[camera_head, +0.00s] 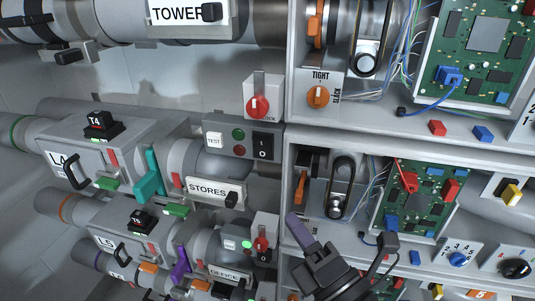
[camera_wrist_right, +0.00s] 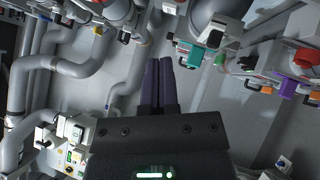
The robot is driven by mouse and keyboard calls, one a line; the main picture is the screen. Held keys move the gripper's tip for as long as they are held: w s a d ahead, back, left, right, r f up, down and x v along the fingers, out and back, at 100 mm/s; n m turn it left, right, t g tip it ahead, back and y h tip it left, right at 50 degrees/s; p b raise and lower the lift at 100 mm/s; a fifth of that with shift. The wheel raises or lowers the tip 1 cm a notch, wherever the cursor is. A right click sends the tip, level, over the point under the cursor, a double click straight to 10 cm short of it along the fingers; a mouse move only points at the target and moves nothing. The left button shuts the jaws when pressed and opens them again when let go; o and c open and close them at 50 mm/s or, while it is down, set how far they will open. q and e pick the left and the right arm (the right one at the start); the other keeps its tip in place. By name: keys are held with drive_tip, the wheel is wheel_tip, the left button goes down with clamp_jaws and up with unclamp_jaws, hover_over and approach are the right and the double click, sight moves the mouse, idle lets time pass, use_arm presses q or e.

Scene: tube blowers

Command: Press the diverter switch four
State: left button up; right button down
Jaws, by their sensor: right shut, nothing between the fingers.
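No part in view is plainly labelled as diverter switch four. A black switch-like block marked T4 (camera_head: 101,126) stands on the grey housing marked L4 (camera_head: 75,165) at the left of the head view. My right gripper (camera_head: 298,222) is in the lower middle of the head view, its purple fingers pointing up and left. It is shut and empty, and is well to the right of and below the T4 block. The right wrist view shows the same two purple fingers (camera_wrist_right: 158,82) side by side. My left gripper is not in view.
A TEST panel (camera_head: 241,140), a red knob (camera_head: 257,106) and the STORES label (camera_head: 208,189) lie above and left of the gripper. A green circuit board (camera_head: 415,197) and a numbered dial (camera_head: 458,258) are to its right. A teal lever (camera_head: 150,180) projects beside the L4 housing.

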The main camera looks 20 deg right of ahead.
drive_tip(key=p, duration=0.4)
approach(256, 142)
drive_tip(key=w+a, duration=0.2)
drive_tip(key=a, duration=0.1)
drive_tip(key=w, duration=0.1)
drive_tip(key=w+d+r, duration=0.1)
drive_tip(key=w, duration=0.1)
drive_tip(key=shift+w+d+r, duration=0.15)
drive_tip(key=shift+w+r, duration=0.05)
drive_tip(key=shift+r, duration=0.15)
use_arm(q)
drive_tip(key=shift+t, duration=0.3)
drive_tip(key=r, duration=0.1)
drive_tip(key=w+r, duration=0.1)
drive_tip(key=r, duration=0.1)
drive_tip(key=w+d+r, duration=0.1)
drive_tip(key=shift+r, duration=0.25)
use_arm(e)
drive_tip(key=shift+w+d, duration=0.2)
drive_tip(key=shift+w, duration=0.05)
